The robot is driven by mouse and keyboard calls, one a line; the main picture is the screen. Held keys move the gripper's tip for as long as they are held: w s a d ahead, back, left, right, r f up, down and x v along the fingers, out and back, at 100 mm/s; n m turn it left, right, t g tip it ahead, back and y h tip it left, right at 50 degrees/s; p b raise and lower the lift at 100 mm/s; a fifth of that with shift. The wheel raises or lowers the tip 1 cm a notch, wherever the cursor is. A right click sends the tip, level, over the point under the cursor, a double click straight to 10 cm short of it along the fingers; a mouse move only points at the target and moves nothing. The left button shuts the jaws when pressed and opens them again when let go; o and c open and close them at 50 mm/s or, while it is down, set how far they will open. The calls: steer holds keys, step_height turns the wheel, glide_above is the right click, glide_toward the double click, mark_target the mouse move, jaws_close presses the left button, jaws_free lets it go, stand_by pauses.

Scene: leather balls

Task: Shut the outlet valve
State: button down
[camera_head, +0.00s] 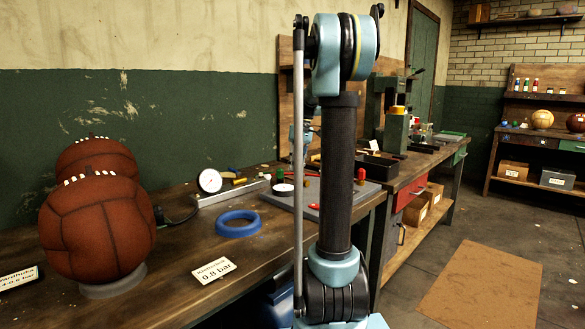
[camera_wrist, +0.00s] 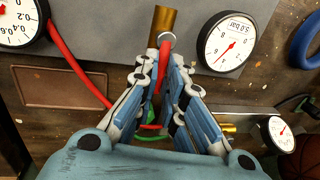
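In the wrist view, a brass fitting (camera_wrist: 167,20) with a metal ring at its end lies on a grey plate (camera_wrist: 105,30). A red lever or hose piece (camera_wrist: 151,76) runs from near the ring down between the fingers of my gripper (camera_wrist: 165,58). A green piece (camera_wrist: 152,137) shows low between the fingers. I cannot tell which part is the outlet valve. The fingertips are a little apart with the red piece between them; whether they press on it is unclear. In the head view my arm hides much of the plate (camera_head: 312,205), and the gripper cannot be made out.
Gauges flank the fitting in the wrist view: one at right (camera_wrist: 226,40), one at upper left (camera_wrist: 18,20). A red hose (camera_wrist: 72,60) curves at left. On the bench are a blue ring (camera_head: 238,223), a 0.8 bar card (camera_head: 213,269) and brown leather balls (camera_head: 98,230).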

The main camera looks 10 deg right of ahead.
steer(key=shift+a, duration=0.3)
steer(key=shift+d, duration=0.15)
steer(key=shift+d+m, duration=0.25)
steer(key=shift+m, duration=0.25)
steer(key=m, duration=0.2)
steer(key=d+m, duration=0.1)
steer(key=m, duration=0.1)
steer(key=shift+w+d+t, duration=0.1)
steer(key=shift+t, duration=0.3)
steer(key=m, duration=0.1)
steer(key=d+m, duration=0.1)
steer(key=m, duration=0.1)
steer(key=shift+m+t, duration=0.3)
steer(key=m, duration=0.3)
steer(key=d+m, duration=0.1)
steer(key=shift+s+d+m+t, duration=0.1)
steer(key=shift+s+m+t, duration=0.2)
steer(key=shift+s+t, duration=0.1)
steer(key=m, duration=0.3)
steer(key=s+d+m, duration=0.1)
steer(key=shift+m+t, duration=0.3)
steer(key=shift+t, duration=0.1)
steer(key=shift+h, duration=0.3)
